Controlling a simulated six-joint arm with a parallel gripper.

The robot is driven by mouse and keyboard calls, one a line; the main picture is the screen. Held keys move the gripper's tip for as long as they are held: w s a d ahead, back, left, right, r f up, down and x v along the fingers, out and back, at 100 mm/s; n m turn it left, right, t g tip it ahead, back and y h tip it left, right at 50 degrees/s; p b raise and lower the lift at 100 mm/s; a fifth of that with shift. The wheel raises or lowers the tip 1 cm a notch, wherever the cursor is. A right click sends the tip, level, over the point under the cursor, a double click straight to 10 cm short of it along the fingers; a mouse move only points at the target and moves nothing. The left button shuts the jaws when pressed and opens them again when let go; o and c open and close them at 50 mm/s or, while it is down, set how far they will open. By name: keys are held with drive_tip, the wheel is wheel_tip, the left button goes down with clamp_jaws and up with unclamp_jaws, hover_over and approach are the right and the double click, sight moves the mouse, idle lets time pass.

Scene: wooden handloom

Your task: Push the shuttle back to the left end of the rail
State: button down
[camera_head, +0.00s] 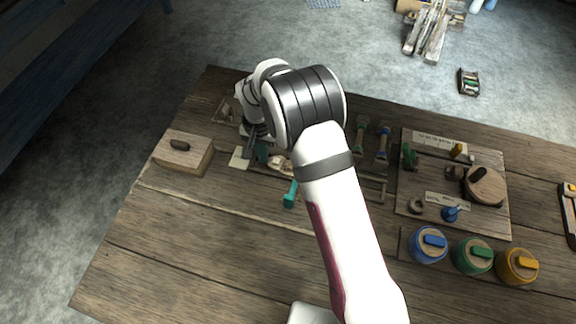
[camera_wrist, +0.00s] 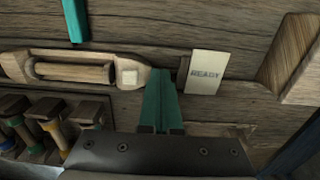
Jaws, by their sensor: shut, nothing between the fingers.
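The shuttle is a pale wooden boat shape with a cylinder in its middle; it lies left of centre in the wrist view (camera_wrist: 72,68) and is partly hidden behind my arm in the head view (camera_head: 280,163). My gripper (camera_wrist: 168,76) is shut and empty, its teal fingers together and pointing down. It stands beside the shuttle's pointed tip, at the shuttle's left end in the head view (camera_head: 262,153). I cannot tell whether they touch. The wooden rail (camera_head: 375,199) runs to the right, partly covered by my arm. A pale READY card (camera_wrist: 206,72) lies just past the fingers.
A wooden block (camera_head: 183,154) stands at the table's left. A teal-headed tool (camera_head: 290,196) lies in front of the shuttle. Several coloured spools (camera_wrist: 48,122) sit close by in the wrist view. A tool board (camera_head: 420,205) and lidded jars (camera_head: 473,256) fill the right. The front left is clear.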

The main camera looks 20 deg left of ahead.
drive_tip(key=shift+d, duration=5.15)
drive_tip(key=shift+a, duration=0.65)
wheel_tip(320, 180, up, 7)
drive_tip(key=shift+f, duration=0.1)
